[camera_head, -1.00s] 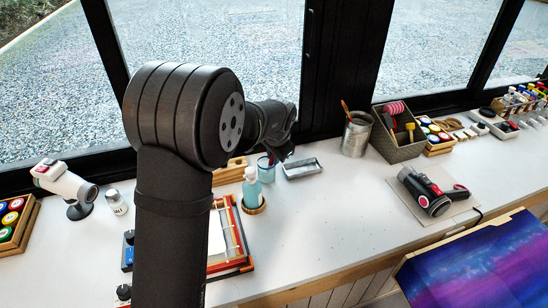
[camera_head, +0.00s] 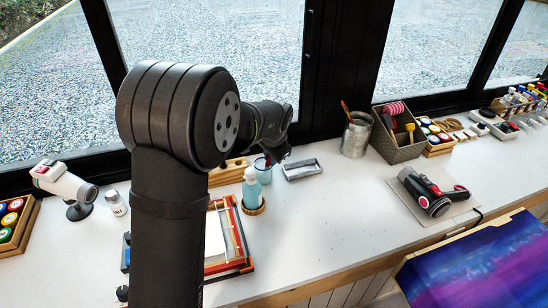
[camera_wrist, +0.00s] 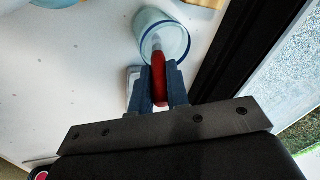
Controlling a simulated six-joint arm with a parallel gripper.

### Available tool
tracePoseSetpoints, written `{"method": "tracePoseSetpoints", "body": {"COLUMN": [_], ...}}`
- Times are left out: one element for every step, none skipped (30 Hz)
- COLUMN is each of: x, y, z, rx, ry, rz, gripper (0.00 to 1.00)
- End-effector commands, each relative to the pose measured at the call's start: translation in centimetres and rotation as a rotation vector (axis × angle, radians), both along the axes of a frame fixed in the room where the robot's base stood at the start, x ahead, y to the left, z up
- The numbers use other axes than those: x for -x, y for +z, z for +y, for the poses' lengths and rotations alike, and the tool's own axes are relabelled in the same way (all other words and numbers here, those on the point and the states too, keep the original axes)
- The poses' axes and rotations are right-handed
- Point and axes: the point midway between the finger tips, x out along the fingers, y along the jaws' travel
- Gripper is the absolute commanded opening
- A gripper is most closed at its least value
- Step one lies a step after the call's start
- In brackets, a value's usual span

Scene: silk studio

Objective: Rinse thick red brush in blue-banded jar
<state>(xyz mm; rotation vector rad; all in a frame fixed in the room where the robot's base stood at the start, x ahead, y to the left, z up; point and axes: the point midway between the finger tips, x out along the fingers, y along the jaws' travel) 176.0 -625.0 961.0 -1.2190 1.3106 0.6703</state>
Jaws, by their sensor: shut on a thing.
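My gripper (camera_wrist: 158,72) is shut on the thick red brush (camera_wrist: 159,82), whose red handle shows between the blue-grey fingers in the wrist view. The brush's pale front end points toward the clear blue-banded jar (camera_wrist: 180,38) and overlaps its mouth. I cannot tell how deep the tip is. In the head view the jar (camera_head: 264,175) stands on the white counter, just below my gripper (camera_head: 277,152), with its top partly hidden. The brush is hard to make out there.
A teal bottle (camera_head: 252,190) stands close in front of the jar. A grey metal tray (camera_head: 302,170) lies to its right, and a metal can (camera_head: 355,137) stands farther right. A wooden holder (camera_head: 228,172) is at left. The counter's front middle is clear.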

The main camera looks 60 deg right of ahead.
Motion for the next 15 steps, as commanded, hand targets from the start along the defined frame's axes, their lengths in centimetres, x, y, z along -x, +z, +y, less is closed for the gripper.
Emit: {"method": "tracePoseSetpoints", "body": {"x": [0.0,0.0,0.2,0.3,0.5,0.6,0.8,1.0,1.2,1.4,1.5,1.5,1.5,1.6,1.4], "y": [0.2,0.0,-0.3,-0.4,-0.6,-0.9,-0.9,-0.7,-0.5,-0.4,-0.3,-0.1,0.0,0.2,-0.1], "z": [0.4,0.6,0.6,0.7,0.8,1.0,1.0,0.9,0.8,0.8,0.6,0.3,0.1,-0.1,-0.2], "rx": [-0.002,-0.004,-0.004,-0.003,-0.003,-0.003,-0.002,-0.002,-0.003,-0.004,-0.004,-0.002,-0.001,-0.001,-0.004], "ry": [0.000,0.000,-0.001,-0.002,-0.002,-0.003,-0.003,-0.004,-0.004,-0.002,-0.001,-0.001,-0.001,-0.001,0.000], "rz": [0.000,0.001,0.000,0.001,0.001,0.000,0.001,0.001,0.000,0.000,0.000,0.000,0.000,0.000,0.001], "gripper": [0.01,0.01,0.01,0.01,0.01,0.01,0.01,0.01,0.01,0.01,0.01,0.01,0.01,0.01,0.01]}}
